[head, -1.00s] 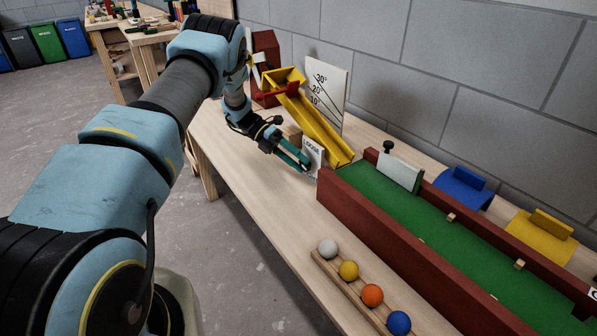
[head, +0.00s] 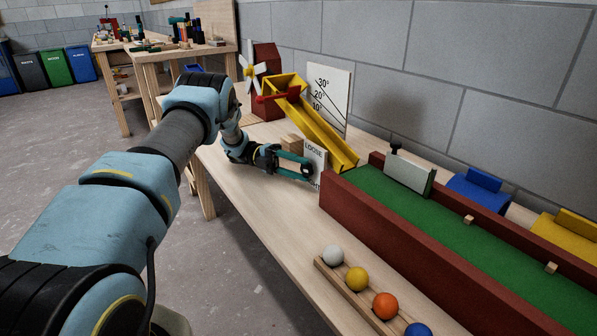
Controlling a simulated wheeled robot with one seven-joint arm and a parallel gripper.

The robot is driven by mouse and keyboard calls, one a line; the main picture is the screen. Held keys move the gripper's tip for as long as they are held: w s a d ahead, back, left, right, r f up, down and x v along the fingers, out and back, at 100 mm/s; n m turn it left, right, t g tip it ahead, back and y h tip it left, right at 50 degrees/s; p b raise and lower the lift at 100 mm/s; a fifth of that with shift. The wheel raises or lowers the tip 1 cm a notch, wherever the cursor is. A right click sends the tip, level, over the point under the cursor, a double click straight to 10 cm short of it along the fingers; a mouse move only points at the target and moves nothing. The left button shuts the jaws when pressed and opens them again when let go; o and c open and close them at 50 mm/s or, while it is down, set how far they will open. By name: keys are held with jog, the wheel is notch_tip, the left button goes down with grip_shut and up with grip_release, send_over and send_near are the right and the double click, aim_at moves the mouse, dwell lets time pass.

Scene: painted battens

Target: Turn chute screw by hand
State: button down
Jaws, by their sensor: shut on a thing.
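The yellow chute (head: 316,133) slopes down to the right toward the green lane, in front of a white angle board (head: 329,92) marked 10°, 20° and 30°. A white card (head: 315,152) reading LOOSE at its top stands beside the chute's lower part; lower lettering is partly covered. My gripper (head: 308,170) is in front of this card, its teal fingers pointing right. It is shut on what appears to be the chute screw, which the fingers mostly hide. A red piece (head: 279,96) lies across the chute's upper part.
The red-walled green lane (head: 373,208) runs to the lower right, with a pale upright block (head: 408,174) on it. A wooden rack (head: 341,283) with coloured balls lies at the front. A wooden block (head: 291,142) is behind my gripper. The bench left of the rack is clear.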

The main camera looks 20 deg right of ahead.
jog(key=shift+d, duration=0.1)
jog(key=shift+c, duration=1.4)
grip_release()
jog(key=b+v, duration=0.1)
jog(key=v, duration=0.5)
jog(key=shift+f, duration=0.15)
jog(key=shift+b+v, duration=1.1)
jog(key=shift+v, duration=0.3)
jog(key=shift+w+a+b, duration=0.4)
jog(key=shift+w+b, duration=0.15)
jog(key=shift+b, duration=0.1)
jog(key=shift+w+a, duration=0.25)
jog(key=shift+w, duration=0.05)
